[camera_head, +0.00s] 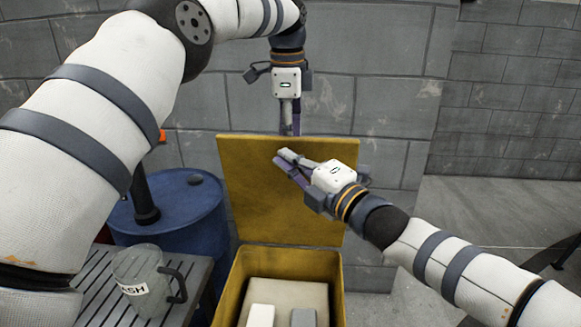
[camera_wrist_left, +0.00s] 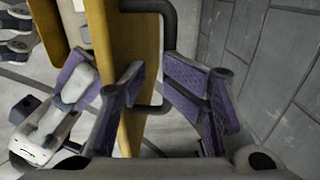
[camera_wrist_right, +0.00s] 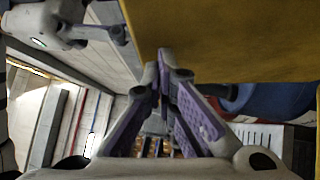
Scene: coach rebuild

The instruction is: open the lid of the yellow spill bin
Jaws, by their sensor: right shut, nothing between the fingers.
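The yellow spill bin (camera_head: 236,290) stands at the bottom middle of the head view. Its lid (camera_head: 245,200) stands raised and roughly upright at the back of the bin. My left gripper (camera_head: 290,132) is open at the lid's top edge. In the left wrist view the lid (camera_wrist_left: 135,50) shows edge-on by the left finger, and its dark handle (camera_wrist_left: 168,45) lies on the right face near the open fingers; contact is unclear. My right gripper (camera_head: 283,158) is shut and empty in front of the lid's inner face. In the right wrist view the lid (camera_wrist_right: 230,40) spans the top right.
Inside the bin are a white item (camera_head: 261,316) and a grey item (camera_head: 303,317). A blue drum (camera_head: 185,215) stands left of the bin. A slatted table (camera_head: 95,305) holds a clear labelled jug (camera_head: 140,268). A grey block wall (camera_head: 390,100) is close behind the lid.

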